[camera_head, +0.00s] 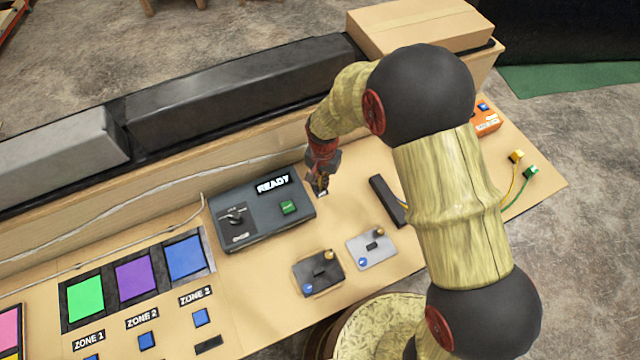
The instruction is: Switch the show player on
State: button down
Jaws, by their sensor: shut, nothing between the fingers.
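A dark grey console box (262,212) with a READY label (272,185), a rotary knob (235,216) and a green button (289,208) sits on the tan desk; no label naming it the show player is readable. My gripper (322,190) is shut and empty. It points down just right of the box's upper right corner, close to the desk top. I cannot tell whether the fingertips touch anything.
Two small plates with knobs (319,273) (371,246) lie in front of the box. A black bar (388,201) lies to the right. Green, purple and blue zone panels (134,279) are left. An orange box (486,118) and plugs (516,157) are far right.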

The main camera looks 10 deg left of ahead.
jog(key=r+p, duration=0.2)
jog(key=r, duration=0.1)
jog(key=r+p, duration=0.1)
jog(key=r, duration=0.1)
jog(key=shift+s+d+r, duration=0.1)
jog(key=shift+s+d, duration=0.1)
jog(key=shift+s, duration=0.1)
dwell(0.5)
